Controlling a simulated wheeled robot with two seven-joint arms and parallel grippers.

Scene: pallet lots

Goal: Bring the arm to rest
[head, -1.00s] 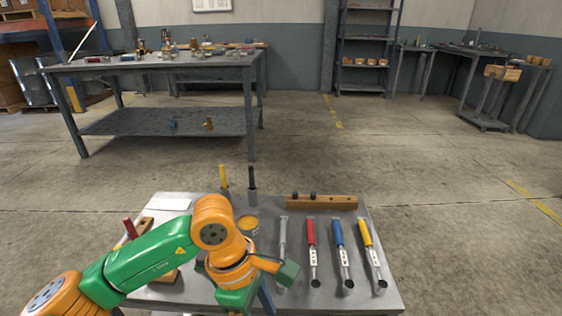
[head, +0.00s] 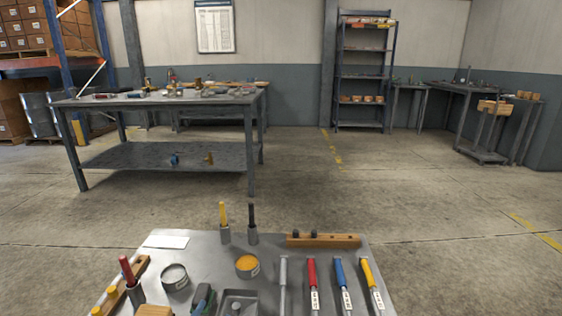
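Neither of my arms nor grippers shows in the head view. The grey work table (head: 208,257) stands in front of me at the bottom of the view, its near part cut off by the lower edge. On it lie tools with grey (head: 284,277), red (head: 312,274), blue (head: 341,275) and yellow (head: 370,274) handles, side by side at the right. An open tin with yellow contents (head: 247,266) and one with pale contents (head: 175,277) stand further left.
A wooden rack (head: 323,240) lies along the far edge. Yellow (head: 223,221) and black (head: 252,222) handles stand upright in holders; a red one (head: 129,271) stands at left. A dark green object (head: 203,299) is partly cut off. Open floor lies beyond, before a larger workbench (head: 160,103).

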